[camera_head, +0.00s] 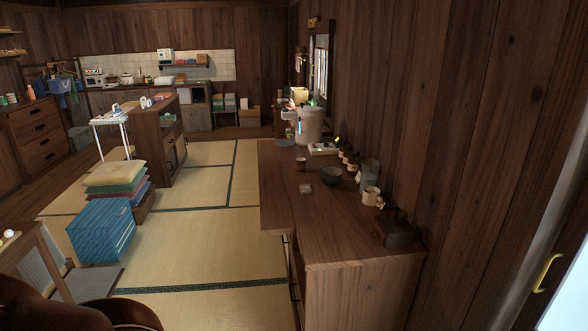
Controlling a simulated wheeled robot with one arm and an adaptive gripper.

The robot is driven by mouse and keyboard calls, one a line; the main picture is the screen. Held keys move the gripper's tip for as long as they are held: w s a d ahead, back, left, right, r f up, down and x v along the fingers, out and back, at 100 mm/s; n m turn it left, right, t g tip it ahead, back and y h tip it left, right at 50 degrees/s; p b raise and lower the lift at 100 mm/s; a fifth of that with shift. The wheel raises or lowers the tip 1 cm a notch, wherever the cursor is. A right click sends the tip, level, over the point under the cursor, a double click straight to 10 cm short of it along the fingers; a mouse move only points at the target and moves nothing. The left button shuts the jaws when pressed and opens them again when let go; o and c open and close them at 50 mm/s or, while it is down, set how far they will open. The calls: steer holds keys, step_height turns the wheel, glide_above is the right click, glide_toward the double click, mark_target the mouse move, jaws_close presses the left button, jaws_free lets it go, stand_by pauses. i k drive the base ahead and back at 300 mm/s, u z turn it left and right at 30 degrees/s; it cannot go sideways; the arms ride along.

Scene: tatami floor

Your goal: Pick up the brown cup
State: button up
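A small brown cup (301,164) stands upright on the long wooden cabinet (340,235) along the right wall, near its far end and toward its left edge. It is small in the picture, and its inside is hard to make out. A dark bowl (331,177) stands to its right and nearer to me. A small pale square item (305,188) lies in front of it. My gripper does not show in this view.
A light mug (372,197), a clear glass container (370,174) and several small dark jars (349,158) line the wall side. A dark box (397,234) stands nearer. A blue chest (102,230) and stacked cushions (115,178) stand left; tatami (205,235) between is clear.

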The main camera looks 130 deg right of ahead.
mark_target(300, 162)
steer(key=z, duration=4.55)
